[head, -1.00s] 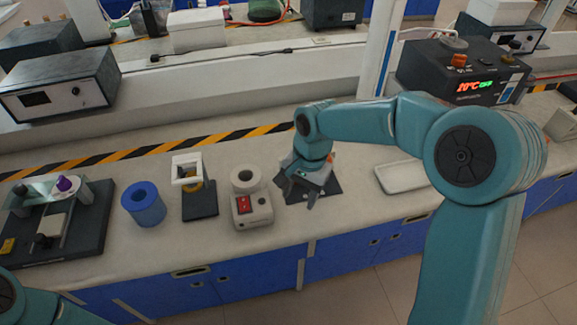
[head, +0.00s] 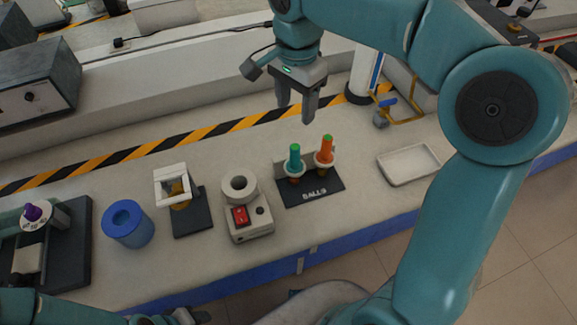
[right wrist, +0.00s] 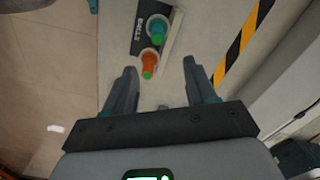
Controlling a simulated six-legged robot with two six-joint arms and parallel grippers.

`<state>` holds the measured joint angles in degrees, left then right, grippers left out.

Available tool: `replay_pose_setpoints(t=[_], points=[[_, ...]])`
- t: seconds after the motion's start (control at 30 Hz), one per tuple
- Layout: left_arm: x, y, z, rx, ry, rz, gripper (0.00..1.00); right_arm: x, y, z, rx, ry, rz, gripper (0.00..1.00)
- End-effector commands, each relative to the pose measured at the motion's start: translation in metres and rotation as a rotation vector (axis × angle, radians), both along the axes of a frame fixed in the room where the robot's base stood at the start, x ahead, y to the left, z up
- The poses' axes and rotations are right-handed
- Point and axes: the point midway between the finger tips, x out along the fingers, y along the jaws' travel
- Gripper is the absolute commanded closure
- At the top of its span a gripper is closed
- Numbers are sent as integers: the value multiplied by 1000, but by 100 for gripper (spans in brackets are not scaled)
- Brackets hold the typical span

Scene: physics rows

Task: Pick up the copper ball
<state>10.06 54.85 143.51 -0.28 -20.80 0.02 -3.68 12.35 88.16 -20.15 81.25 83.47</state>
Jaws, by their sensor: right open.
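A black plate marked BALLS (head: 312,197) holds two handled pieces in rings. One has a teal handle (head: 294,157), the other an orange handle (head: 325,150). Small copper-brown surfaces show under both rings, mostly hidden, so I cannot tell which is the copper ball. My right gripper (head: 296,112) is open and empty, above and behind the plate, pointing down. In the right wrist view, the orange handle (right wrist: 149,63) lies just beyond and between the open fingertips (right wrist: 160,68), the teal one (right wrist: 158,34) farther off. Part of my left arm shows at the bottom left; its jaws are not clear.
Left of the plate stand a white device with a red switch (head: 250,217), a ring stand (head: 192,220) and a blue cylinder (head: 128,224). A white tray (head: 409,165) lies to the right. A striped tape line (head: 235,125) runs behind.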

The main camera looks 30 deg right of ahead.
Motion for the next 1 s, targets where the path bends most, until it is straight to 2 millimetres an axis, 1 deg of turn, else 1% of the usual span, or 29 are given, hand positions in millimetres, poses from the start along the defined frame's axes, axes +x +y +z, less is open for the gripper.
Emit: replay_pose_setpoints(t=[0.07,0.17,0.4,0.5,0.6,0.77,1.0], points=[[0,0,-1,0,0,0,57,-3,0,-1,-1,2,-6,44],[0,0,-3,0,0,1,57,-6,0,-17,-2,5,-8,44],[0,0,-7,0,0,0,57,-10,1,-74,-3,8,-5,44],[0,0,-8,0,0,0,57,-10,1,-92,-2,5,-5,44],[0,0,-8,0,0,0,57,-9,2,-104,-2,4,-5,44],[0,0,-7,0,0,0,57,-8,1,-115,-2,3,-4,44],[0,0,-3,0,0,0,57,-9,0,-153,-2,5,-3,44]])
